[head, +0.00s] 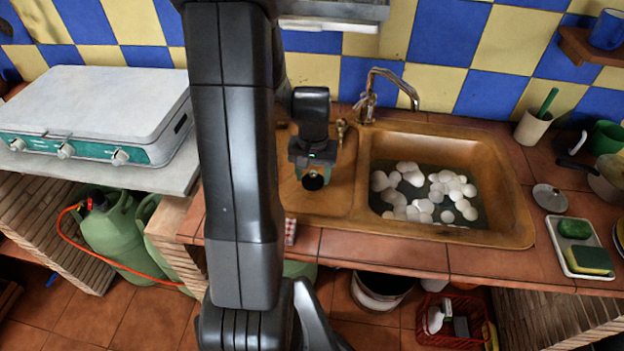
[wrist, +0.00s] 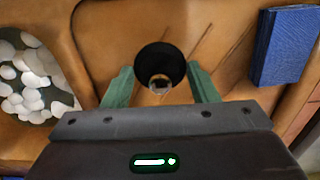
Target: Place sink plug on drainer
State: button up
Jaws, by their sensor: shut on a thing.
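The black round sink plug (wrist: 160,60) is between the green fingers of my gripper (wrist: 161,84) in the wrist view. In the head view the plug (head: 314,181) shows as a small dark disc below my gripper (head: 313,165). My gripper is shut on it. The drainer (head: 340,190) is the orange-brown grooved panel left of the sink basin. The plug is over the drainer, whose grooves (wrist: 205,40) show behind it in the wrist view. I cannot tell whether the plug touches the surface. My arm hides the drainer's left part in the head view.
The basin (head: 510,225) to the right holds many white round pieces (head: 430,192). A tap (head: 370,95) stands behind. A blue block (wrist: 285,45) lies at the right in the wrist view. A white stove (head: 100,110) stands left; a sponge tray (head: 560,250) sits right.

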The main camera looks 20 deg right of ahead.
aim_at(313, 180)
jog(key=shift+f, duration=1.6)
jog(key=shift+f, duration=0.1)
jog(key=o, duration=1)
notch_tip(313, 180, up, 12)
jog(key=shift+r, duration=0.15)
